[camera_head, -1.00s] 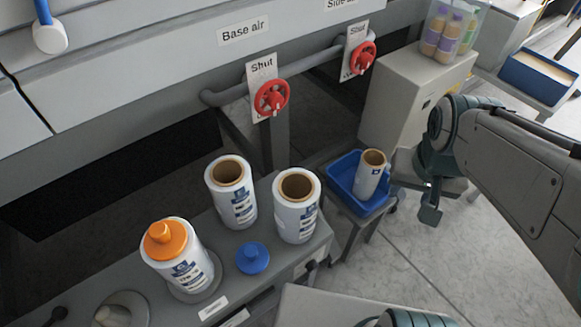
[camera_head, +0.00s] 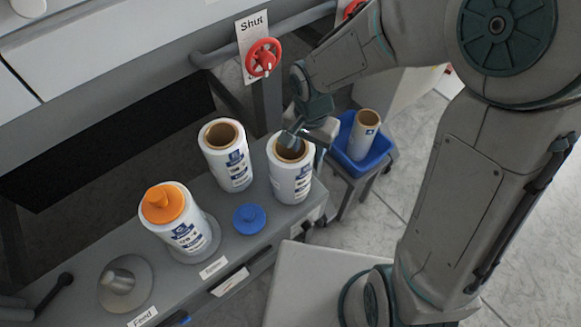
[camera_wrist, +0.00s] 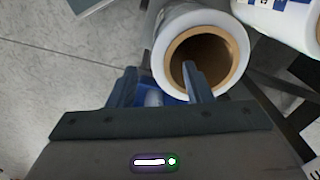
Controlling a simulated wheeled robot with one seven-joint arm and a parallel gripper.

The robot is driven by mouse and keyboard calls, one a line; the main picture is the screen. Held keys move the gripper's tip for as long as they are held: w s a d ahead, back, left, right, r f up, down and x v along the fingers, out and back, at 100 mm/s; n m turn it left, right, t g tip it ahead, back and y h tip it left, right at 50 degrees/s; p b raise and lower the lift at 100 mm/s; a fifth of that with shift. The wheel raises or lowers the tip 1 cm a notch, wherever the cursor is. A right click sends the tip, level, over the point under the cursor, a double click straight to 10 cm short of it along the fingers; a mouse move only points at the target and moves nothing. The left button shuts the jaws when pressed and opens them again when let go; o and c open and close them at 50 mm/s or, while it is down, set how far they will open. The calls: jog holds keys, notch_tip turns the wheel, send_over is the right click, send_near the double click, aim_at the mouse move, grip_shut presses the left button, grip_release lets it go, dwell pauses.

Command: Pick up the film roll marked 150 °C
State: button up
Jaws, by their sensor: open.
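A white film roll with an open brown core (camera_head: 291,182) stands upright at the right end of the grey bench. My gripper (camera_head: 302,137) is open at its top. In the wrist view, one finger of my gripper (camera_wrist: 160,72) overlaps the core opening of the roll (camera_wrist: 172,22) and the other is outside its near wall. I cannot tell how deep the fingers reach. A second white roll (camera_head: 229,168) stands just left of it. A third roll (camera_head: 186,236), with an orange plug, stands on a round base. Their label numbers are too small to read surely.
A smaller roll (camera_head: 362,142) stands in a blue bin (camera_head: 346,160) on a stand at the right. A blue knobbed cap (camera_head: 249,218) and a metal spindle base (camera_head: 124,287) sit on the bench (camera_head: 225,250). A red valve wheel (camera_head: 263,57) is behind.

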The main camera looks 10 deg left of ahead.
aim_at(308, 164)
jog(key=shift+w+f, duration=0.15)
jog(key=shift+f, duration=3.95)
grip_shut()
jog(key=shift+r, duration=0.1)
